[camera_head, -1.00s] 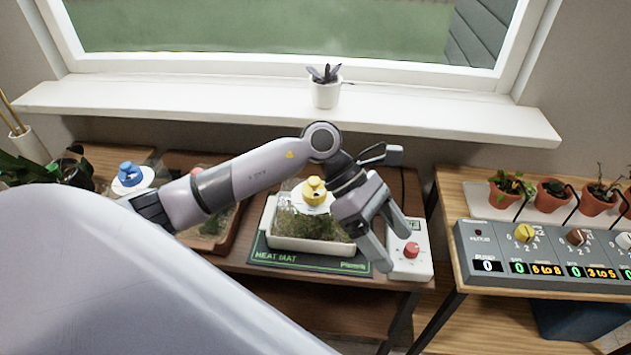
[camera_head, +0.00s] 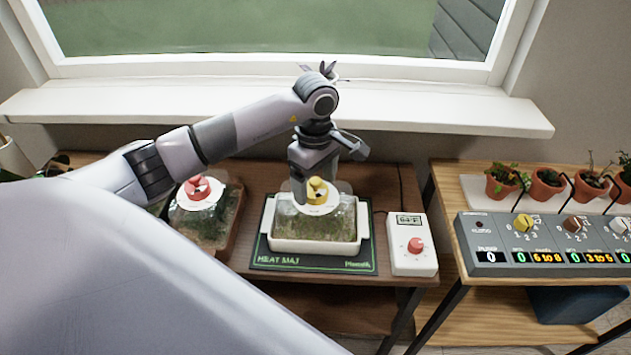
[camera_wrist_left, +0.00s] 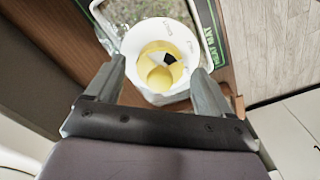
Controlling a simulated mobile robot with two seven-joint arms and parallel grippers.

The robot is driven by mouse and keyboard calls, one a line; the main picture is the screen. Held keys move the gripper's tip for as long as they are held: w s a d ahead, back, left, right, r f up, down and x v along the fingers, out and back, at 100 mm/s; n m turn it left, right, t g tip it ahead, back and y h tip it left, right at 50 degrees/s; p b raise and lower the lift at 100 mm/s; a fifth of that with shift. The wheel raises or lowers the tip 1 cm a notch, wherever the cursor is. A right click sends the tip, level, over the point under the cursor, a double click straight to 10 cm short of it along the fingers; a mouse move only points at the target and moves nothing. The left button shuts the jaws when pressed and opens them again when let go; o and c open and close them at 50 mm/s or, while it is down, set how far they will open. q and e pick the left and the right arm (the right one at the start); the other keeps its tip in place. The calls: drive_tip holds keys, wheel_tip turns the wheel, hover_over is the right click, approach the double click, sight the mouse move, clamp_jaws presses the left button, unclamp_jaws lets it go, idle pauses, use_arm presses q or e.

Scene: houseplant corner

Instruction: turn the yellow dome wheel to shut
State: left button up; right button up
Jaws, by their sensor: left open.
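The yellow dome wheel (camera_head: 317,190) sits on a white disc on top of a clear dome (camera_head: 330,222) over a white tray (camera_head: 262,243). A black mark shows on the wheel. My right gripper is not in view.
The tray stands on a green-edged heat mat (camera_head: 310,265). A controller with a red knob (camera_head: 415,244) is to its right. A dome with a red wheel (camera_head: 198,187) is to its left. A dial panel (camera_head: 545,245) and potted plants stand on the right table.

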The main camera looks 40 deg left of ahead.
use_arm(q)
drive_tip(key=shift+f, duration=0.5)
drive_tip(key=c, duration=1.1)
drive_tip(key=shift+o, duration=0.2)
drive_tip(key=shift+n, duration=0.8)
drive_tip(key=n+b, duration=0.1)
drive_tip(key=n, duration=0.7)
drive_tip(key=shift+b, duration=0.3)
drive_tip(key=shift+n, duration=0.3)
drive_tip(key=o, duration=1.1)
drive_tip(key=shift+c, duration=0.2)
